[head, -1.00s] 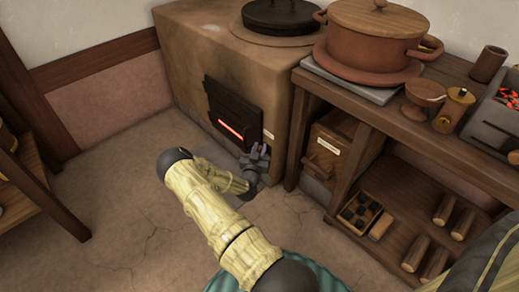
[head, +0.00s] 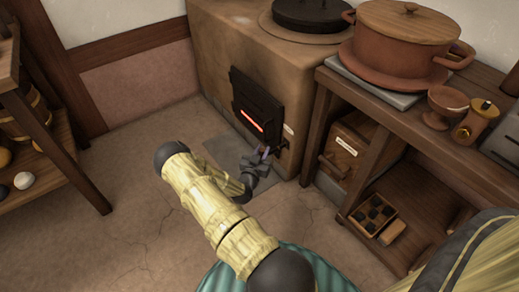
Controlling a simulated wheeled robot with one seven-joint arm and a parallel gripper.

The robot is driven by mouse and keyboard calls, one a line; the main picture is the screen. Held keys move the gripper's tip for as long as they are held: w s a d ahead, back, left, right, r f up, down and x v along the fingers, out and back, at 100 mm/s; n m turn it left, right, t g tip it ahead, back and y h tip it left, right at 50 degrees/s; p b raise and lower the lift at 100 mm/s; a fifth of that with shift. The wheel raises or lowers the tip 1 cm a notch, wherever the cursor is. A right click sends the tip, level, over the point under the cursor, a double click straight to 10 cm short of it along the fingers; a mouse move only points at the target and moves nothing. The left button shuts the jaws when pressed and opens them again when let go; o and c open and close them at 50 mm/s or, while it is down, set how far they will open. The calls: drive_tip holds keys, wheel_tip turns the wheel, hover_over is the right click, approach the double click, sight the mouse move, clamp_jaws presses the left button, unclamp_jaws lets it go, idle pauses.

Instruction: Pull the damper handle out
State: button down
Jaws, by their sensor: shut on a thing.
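The clay stove (head: 225,45) stands against the back wall, with a dark firebox door (head: 257,108) showing an orange glow in its slot. The damper handle (head: 279,147) is a small dark piece low on the stove front, right of and below the door, under a small pale label (head: 288,129). My gripper (head: 263,156) is at the handle, just out from the stove front, and is shut on it. My gripper's fingers hide most of the grip, and the exact length of handle drawn out cannot be told.
A wooden bench (head: 327,72) stands close on the right, with a large clay pot (head: 403,35) on top and a drawer box (head: 347,146) beneath. A wooden shelf (head: 75,185) stands at left. The floor between is clear.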

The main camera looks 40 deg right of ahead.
drive_tip(key=shift+a+f, duration=0.1)
drive_tip(key=shift+a, duration=0.2)
drive_tip(key=c, duration=1.3)
unclamp_jaws()
drive_tip(key=shift+s+a, duration=0.15)
drive_tip(key=shift+a, duration=0.05)
drive_tip(key=p+v, duration=0.6)
drive_tip(key=v, duration=1.1)
drive_tip(key=shift+d, duration=0.1)
